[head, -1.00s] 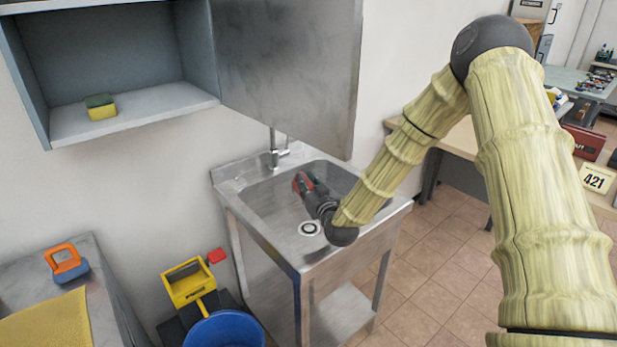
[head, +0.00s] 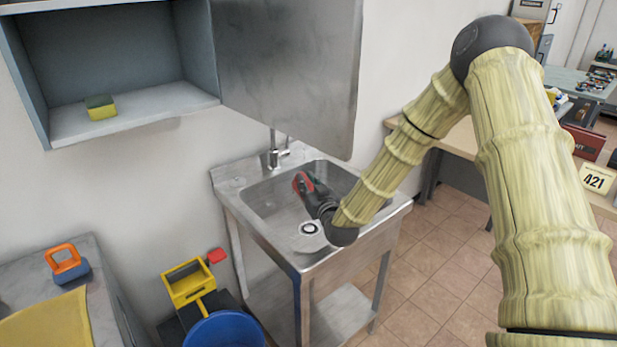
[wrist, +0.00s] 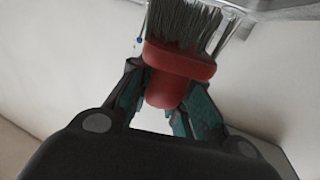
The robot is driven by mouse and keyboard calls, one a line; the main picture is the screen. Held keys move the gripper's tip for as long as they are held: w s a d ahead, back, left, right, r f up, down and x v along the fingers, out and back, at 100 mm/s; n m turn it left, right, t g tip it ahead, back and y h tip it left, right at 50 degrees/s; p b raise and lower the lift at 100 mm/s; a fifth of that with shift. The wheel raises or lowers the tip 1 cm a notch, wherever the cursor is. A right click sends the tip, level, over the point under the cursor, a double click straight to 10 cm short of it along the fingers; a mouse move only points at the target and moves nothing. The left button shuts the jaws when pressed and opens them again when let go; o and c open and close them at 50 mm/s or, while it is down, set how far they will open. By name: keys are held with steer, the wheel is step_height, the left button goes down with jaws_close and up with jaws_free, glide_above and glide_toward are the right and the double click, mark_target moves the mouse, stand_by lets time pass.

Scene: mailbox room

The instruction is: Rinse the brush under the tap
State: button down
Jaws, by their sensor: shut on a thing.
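My gripper (head: 318,198) is low over the basin of the metal sink (head: 262,203), tilted toward the wall. It is shut on the brush, whose red part (head: 301,183) shows at the fingertips in the head view. In the wrist view the brush (wrist: 178,65) sits between the two fingers (wrist: 165,95), its dark bristles pointing up and away from the palm. The tap (head: 273,157) stands at the back of the sink, behind and left of the brush, apart from it in the head view. I cannot tell whether water runs.
A grey cabinet door (head: 290,70) hangs open above the sink. A sponge (head: 100,107) lies on the shelf.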

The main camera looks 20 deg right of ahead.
steer(key=s+a+r+p, duration=0.1)
steer(key=s+a+r, duration=0.2)
steer(key=r, duration=0.1)
steer(key=shift+s+p, duration=0.35)
steer(key=shift+s, duration=0.05)
steer(key=shift+a, duration=0.1)
stand_by(0.5)
